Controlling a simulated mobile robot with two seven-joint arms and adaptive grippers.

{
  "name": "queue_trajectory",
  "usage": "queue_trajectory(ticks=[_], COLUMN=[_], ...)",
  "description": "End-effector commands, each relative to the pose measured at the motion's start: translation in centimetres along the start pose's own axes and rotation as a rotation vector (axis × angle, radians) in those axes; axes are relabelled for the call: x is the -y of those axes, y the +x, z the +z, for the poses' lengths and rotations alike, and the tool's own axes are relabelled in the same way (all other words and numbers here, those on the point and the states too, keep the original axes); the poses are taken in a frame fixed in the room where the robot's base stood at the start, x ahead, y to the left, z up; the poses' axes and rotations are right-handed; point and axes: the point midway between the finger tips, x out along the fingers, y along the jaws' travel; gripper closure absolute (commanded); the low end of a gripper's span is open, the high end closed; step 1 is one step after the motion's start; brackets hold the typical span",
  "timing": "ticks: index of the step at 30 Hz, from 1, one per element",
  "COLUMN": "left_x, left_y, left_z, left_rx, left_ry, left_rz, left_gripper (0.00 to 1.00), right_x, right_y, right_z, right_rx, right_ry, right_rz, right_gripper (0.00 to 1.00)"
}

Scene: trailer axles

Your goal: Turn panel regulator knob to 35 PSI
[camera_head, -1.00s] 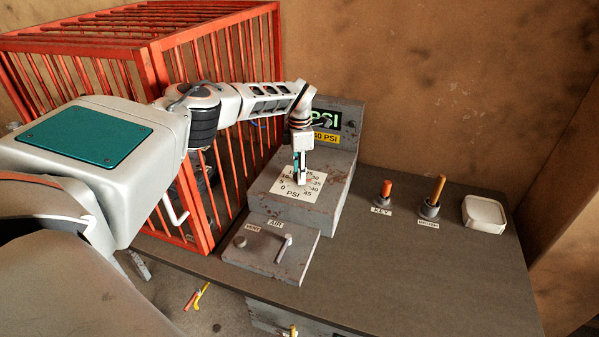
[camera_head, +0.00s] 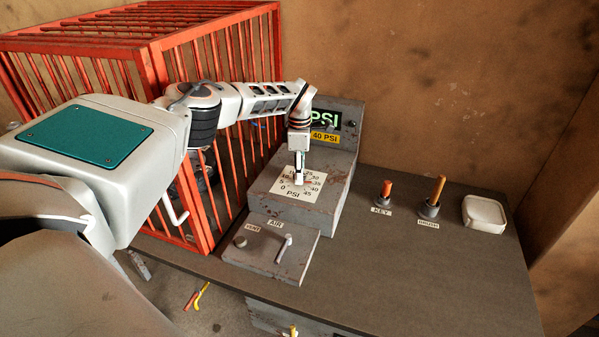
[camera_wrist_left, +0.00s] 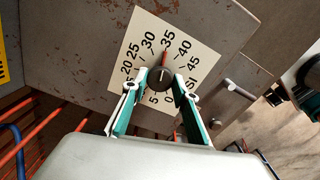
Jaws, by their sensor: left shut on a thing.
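The panel regulator knob (camera_wrist_left: 160,77) is small, round and black, in the middle of a white dial plate (camera_wrist_left: 132,62) numbered in PSI. My left gripper (camera_head: 298,179) reaches down onto the dial from above. In the left wrist view its two fingers close on the knob from both sides. A red pointer (camera_wrist_left: 164,54) extends from the knob toward the 35 mark. In the head view the fingers hide most of the knob. The green-lit PSI display (camera_head: 324,119) is partly covered by my arm, so its number cannot be read. My right gripper is out of view.
A yellow 40 PSI label (camera_head: 325,137) sits below the display. A lower box with an air lever (camera_head: 284,246) and a vent knob (camera_head: 240,242) stands in front. Red and orange handles stand to the right, beside a white dish (camera_head: 484,213). A red cage (camera_head: 160,70) is close on the left.

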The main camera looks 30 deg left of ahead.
Motion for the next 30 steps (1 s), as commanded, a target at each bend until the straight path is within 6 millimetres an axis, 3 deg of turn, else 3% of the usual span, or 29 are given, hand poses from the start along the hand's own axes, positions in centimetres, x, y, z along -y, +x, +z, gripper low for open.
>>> queue_trajectory(ticks=[3,4,5,6,19,30], left_x=[0.0,0.0,0.0,0.0,-0.1,-0.1], left_y=[0.0,0.0,0.0,0.0,-0.8,-7.8], left_z=[0.0,0.0,0.0,0.0,0.0,0.0], left_rx=[0.0,0.0,0.0,0.0,0.0,0.001], left_ry=[-0.001,-0.001,-0.001,-0.001,-0.001,-0.001], left_rz=[0.0,0.0,0.0,0.0,0.001,0.004], left_gripper=[0.93,0.64,0.56,0.55,0.55,0.55], right_x=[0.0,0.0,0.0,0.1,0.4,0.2], right_y=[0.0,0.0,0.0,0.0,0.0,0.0], right_z=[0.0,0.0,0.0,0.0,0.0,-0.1], right_rx=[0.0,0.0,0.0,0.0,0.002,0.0], right_ry=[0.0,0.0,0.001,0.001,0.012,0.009], right_rz=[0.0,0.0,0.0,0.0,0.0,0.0], right_gripper=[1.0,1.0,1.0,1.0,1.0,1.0])
